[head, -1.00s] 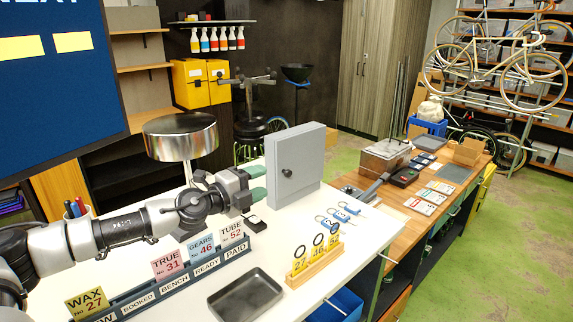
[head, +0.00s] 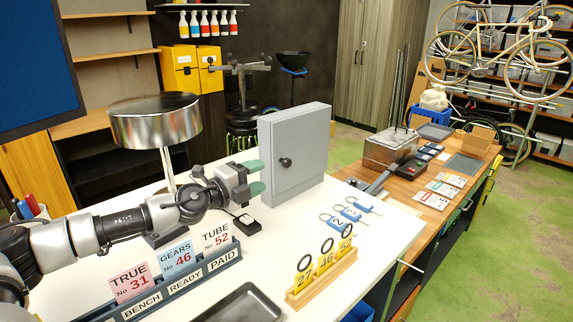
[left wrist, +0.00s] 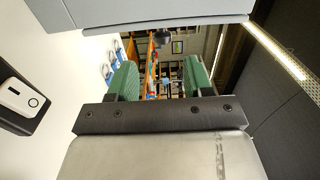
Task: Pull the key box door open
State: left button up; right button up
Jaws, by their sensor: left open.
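The key box (head: 308,152) is a grey upright cabinet on the white counter. Its door is shut, with a dark round knob (head: 285,162) on the left part of the front face. My left gripper (head: 256,178) is open and empty, with green fingertips just left of the knob and apart from it. In the left wrist view the two green fingers (left wrist: 160,82) stand apart with nothing between them. A grey surface of the box (left wrist: 150,12) crosses the top of that view. My right gripper is in neither view.
A lamp (head: 156,122) stands behind my left arm. A small black device (head: 246,224) lies below the gripper. A card rack (head: 178,285), a dark tray (head: 240,303) and a yellow tag stand (head: 322,275) are in front. Blue key tags (head: 350,213) lie right of the box.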

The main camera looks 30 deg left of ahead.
aim_at(287, 163)
pick_arm(q)
jog(key=w, duration=0.1)
jog(key=w+d+p, duration=0.1)
jog(key=w+d+r+p, duration=0.1)
jog(key=w, duration=0.1)
jog(key=shift+d, duration=0.15)
jog(key=x, duration=0.4)
jog(key=shift+w+f, duration=0.15)
jog(key=shift+f, duration=0.2)
jog(key=shift+w, duration=0.4)
grip_shut()
